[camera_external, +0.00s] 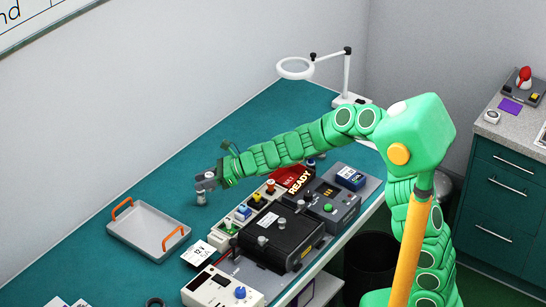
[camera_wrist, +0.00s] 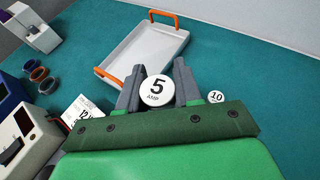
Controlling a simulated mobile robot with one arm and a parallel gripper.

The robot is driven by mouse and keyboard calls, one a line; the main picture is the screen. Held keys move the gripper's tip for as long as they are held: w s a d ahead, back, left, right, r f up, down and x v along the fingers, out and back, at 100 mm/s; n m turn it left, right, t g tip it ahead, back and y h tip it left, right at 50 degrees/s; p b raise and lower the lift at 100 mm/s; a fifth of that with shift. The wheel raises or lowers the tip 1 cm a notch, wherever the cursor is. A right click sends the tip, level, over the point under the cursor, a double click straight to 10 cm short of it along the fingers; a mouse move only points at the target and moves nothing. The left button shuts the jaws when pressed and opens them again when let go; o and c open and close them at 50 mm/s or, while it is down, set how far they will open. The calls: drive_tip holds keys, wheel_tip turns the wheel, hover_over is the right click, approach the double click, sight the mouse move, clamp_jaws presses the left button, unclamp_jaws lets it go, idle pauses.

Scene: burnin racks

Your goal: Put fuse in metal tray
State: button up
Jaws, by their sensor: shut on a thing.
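My gripper (camera_external: 207,181) is shut on a fuse with a white round end marked "5 AMP" (camera_wrist: 157,90), held between its two grey fingers in the wrist view. The held fuse is small and partly hidden in the external view. The metal tray (camera_external: 147,232) is a shallow grey tray with orange handles, on the teal bench at the lower left. It also shows in the wrist view (camera_wrist: 143,45), ahead of my fingers. It looks empty. My gripper is to the right of the tray in the external view, apart from it.
The black tester (camera_external: 275,238), a white meter (camera_external: 222,290) and a label card (camera_external: 198,253) lie on the near side. A magnifier lamp (camera_external: 295,68) stands behind. The bench between gripper and tray looks clear.

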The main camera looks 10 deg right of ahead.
drive_tip(key=s+a+n+g, duration=0.2)
drive_tip(key=s+a, duration=0.7)
drive_tip(key=s, duration=0.2)
hover_over(143, 234)
drive_tip(key=d, duration=0.1)
drive_tip(key=f, duration=0.8)
drive_tip(key=shift+s+d, duration=0.1)
drive_tip(key=shift+s, duration=0.3)
drive_tip(key=shift+w+a+f, duration=0.3)
drive_tip(key=shift+a+f, duration=0.1)
drive_tip(key=shift+f, duration=0.1)
drive_tip(key=shift+a+f, duration=0.1)
drive_tip(key=shift+w+a+f, duration=0.1)
drive_tip(key=shift+f, duration=1.65)
drive_tip(key=shift+f, duration=0.1)
